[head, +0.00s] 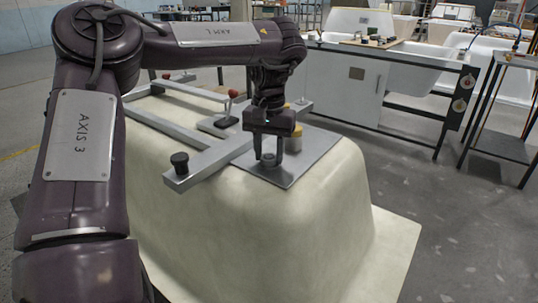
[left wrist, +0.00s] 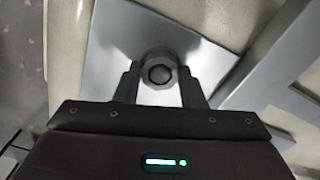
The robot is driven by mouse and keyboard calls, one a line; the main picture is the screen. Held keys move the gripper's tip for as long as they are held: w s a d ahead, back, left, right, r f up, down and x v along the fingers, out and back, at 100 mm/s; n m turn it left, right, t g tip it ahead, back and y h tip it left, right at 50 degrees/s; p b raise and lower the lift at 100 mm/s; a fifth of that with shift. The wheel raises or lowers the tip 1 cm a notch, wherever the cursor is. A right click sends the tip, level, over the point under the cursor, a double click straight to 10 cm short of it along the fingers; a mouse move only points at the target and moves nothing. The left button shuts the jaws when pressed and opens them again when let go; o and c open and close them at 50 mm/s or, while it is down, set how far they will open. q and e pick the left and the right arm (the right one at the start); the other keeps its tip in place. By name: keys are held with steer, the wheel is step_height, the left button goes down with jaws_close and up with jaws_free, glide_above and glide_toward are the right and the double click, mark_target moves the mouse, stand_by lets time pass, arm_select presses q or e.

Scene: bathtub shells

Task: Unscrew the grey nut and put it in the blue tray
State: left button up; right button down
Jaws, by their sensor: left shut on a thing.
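The grey nut (left wrist: 159,73) is a dark grey ring around a round stud end, standing on a flat metal plate (left wrist: 115,35). It also shows low between the fingers in the head view (head: 269,160). My left gripper (head: 267,152) points down over the plate (head: 312,155) on the cream upturned tub shell. Its two fingers, seen in the left wrist view (left wrist: 158,85), are shut on the nut from both sides. My right gripper is not in view. I cannot make out a blue tray in either view.
A grey clamp bar with a black knob (head: 180,162) lies left of the plate.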

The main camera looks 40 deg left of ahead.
arm_select(q)
steer(key=o, duration=1.1)
steer(key=shift+c, duration=0.6)
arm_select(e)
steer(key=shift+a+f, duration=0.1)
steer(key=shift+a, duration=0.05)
